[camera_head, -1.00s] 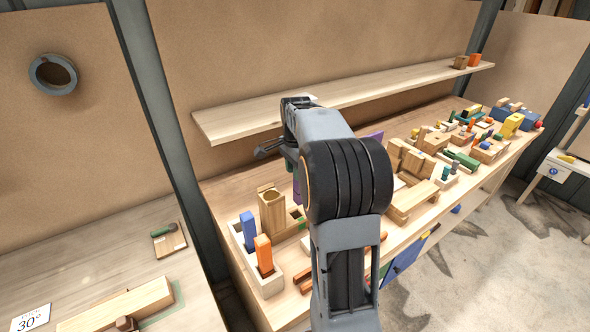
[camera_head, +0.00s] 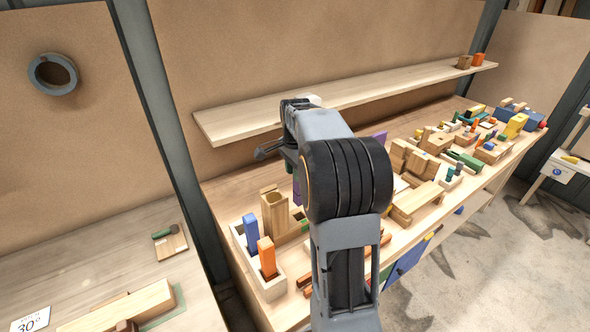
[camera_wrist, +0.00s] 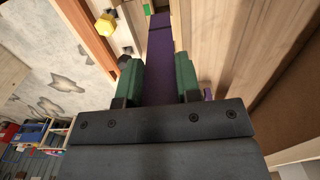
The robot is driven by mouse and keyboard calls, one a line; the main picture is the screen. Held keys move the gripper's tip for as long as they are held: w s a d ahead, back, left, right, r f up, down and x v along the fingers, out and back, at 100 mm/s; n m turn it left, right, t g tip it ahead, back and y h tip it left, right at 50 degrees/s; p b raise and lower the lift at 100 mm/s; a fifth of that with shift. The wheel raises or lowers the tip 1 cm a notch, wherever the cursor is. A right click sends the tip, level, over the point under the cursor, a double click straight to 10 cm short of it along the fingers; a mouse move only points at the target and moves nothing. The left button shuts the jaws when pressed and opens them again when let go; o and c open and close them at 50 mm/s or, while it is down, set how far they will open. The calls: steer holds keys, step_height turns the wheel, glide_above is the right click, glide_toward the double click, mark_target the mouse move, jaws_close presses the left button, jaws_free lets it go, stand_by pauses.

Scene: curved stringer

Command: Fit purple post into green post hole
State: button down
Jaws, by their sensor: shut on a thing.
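The purple post (camera_wrist: 160,45) is between the two green finger pads of my gripper (camera_wrist: 158,70) in the wrist view, and my gripper is shut on it. The post reaches away from the fingers toward the top of that view. In the head view a thin strip of the purple post (camera_head: 296,190) shows beside my arm, which hides most of it. A green-marked hole piece (camera_head: 304,226) sits low on the bench, just below the post and partly hidden. A small green patch (camera_wrist: 147,8) shows near the post's far end; I cannot tell whether they touch.
A pale tray (camera_head: 270,287) with a blue post (camera_head: 250,232) and an orange post (camera_head: 267,257) stands left of my arm. A tall wooden block (camera_head: 275,215) is behind it. A wall shelf (camera_head: 230,122) runs above. Many wooden pieces crowd the bench to the right.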

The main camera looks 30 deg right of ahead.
mark_target(296, 193)
steer(key=shift+f+b, duration=1.45)
steer(key=shift+f, duration=1)
steer(key=shift+f+b, duration=0.95)
steer(key=shift+f, duration=1.15)
steer(key=c, duration=0.7)
jaws_free()
steer(key=shift+c, duration=0.2)
steer(key=shift+r, duration=0.15)
step_height(296, 193, up, 14)
steer(key=shift+f+p, duration=0.15)
steer(key=shift+p, duration=0.15)
